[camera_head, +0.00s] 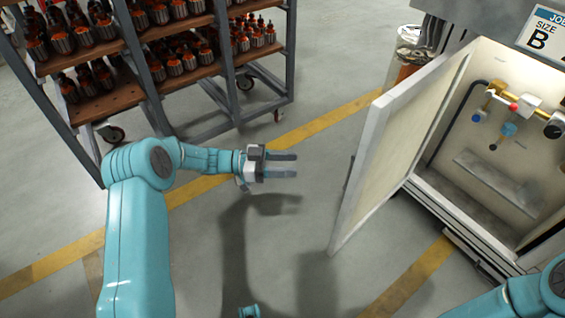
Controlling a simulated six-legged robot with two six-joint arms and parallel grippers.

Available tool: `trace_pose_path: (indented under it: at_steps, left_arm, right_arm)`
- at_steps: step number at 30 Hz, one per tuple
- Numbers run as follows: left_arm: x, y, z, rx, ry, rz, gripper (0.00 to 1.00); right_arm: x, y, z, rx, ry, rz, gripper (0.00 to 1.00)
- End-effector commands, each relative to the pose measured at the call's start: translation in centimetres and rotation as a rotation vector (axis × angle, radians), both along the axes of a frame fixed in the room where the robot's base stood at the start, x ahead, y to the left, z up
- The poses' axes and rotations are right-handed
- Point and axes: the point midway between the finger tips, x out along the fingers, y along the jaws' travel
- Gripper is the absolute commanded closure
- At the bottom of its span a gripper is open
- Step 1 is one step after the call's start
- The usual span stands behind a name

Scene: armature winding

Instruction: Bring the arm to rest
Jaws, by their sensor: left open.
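My left arm (137,220) comes in from the lower left, bends at the elbow and reaches right. My left gripper (284,165) is open and empty, its two grey fingers apart and pointing right. It hangs over bare floor between the rack and the open cabinet door, touching nothing. Part of my right arm (522,297) shows at the lower right corner. Its gripper is out of the picture.
A wheeled rack (141,91) with several armatures stands at the upper left. An open cabinet (490,130) with valves and gauges inside is at the right, its door (400,140) swung out. Yellow lines cross the grey floor (260,260), which is clear in the middle.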

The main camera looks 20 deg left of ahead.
Motion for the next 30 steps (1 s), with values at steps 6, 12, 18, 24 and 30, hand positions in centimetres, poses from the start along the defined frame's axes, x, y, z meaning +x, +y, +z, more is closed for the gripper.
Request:
trace_pose_path:
  at_steps: [6, 12, 18, 24, 30]
  left_arm:
    - [0.1, -0.3, 0.0, 0.0, 0.0, -0.001, 0.53]
    - [0.1, -0.3, 0.1, 0.0, -0.001, -0.001, 0.53]
    - [0.2, -1.1, 0.3, 0.0, -0.006, -0.014, 0.53]
    - [-1.1, -7.6, 1.2, -0.128, 0.116, -0.016, 0.53]
    - [-1.3, -11.0, -4.2, -0.187, 0.47, 0.353, 0.53]
  right_arm:
    - [0.0, 0.0, 0.0, 0.0, 0.0, -0.001, 0.57]
    - [0.0, 0.0, 0.0, 0.0, 0.0, -0.001, 0.57]
    - [0.0, 0.0, 0.0, 0.0, 0.0, -0.001, 0.57]
    - [0.0, 0.0, 0.0, 0.0, 0.0, -0.001, 0.57]
    - [0.0, 0.0, 0.0, 0.0, 0.0, -0.001, 0.57]
